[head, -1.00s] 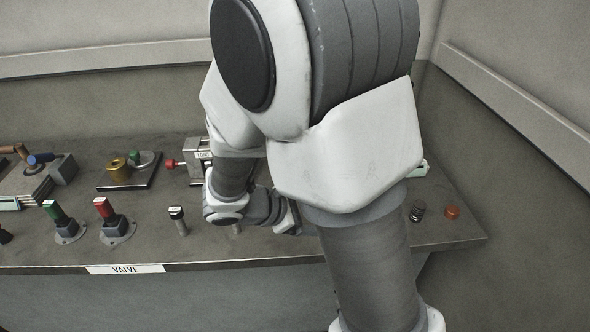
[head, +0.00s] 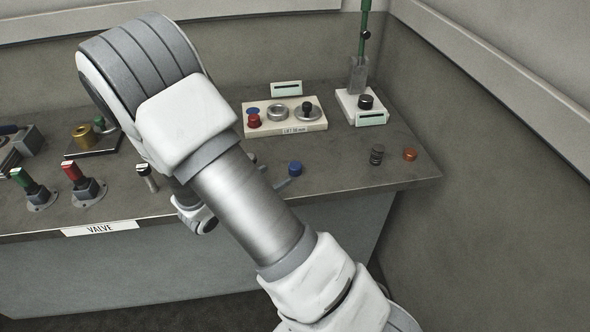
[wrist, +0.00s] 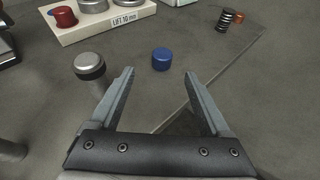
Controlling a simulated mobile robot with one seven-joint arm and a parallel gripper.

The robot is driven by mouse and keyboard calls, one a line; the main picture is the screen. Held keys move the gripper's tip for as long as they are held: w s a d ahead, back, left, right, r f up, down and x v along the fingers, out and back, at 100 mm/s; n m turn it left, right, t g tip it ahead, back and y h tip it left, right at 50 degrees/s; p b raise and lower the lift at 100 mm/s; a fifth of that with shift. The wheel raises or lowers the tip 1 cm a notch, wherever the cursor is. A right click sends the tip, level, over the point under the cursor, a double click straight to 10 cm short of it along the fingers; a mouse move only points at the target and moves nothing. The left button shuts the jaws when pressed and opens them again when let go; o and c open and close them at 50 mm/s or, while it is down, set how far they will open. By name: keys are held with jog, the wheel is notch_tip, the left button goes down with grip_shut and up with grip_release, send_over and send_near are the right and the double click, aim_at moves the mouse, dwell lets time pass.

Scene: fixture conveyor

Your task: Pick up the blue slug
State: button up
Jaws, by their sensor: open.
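The blue slug (head: 295,168) is a short blue cylinder standing on the bench near its front edge. In the wrist view the blue slug (wrist: 161,59) lies ahead of my gripper (wrist: 158,82), between the lines of the two fingers and just beyond their tips. My gripper is open and empty. In the head view most of the gripper is hidden behind my arm.
A metal knob (wrist: 89,66) stands close to the left finger. A white "LIFT 10 mm" block (head: 285,118) lies behind the slug. A dark spring (head: 377,154) and an orange piece (head: 410,154) stand to the right. Bare bench lies around the slug.

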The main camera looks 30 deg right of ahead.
aim_at(292, 168)
jog(key=x, duration=0.6)
jog(key=shift+d, duration=0.1)
jog(key=x, duration=0.5)
jog(key=shift+s+d, duration=0.1)
jog(key=shift+s, duration=0.1)
grip_shut()
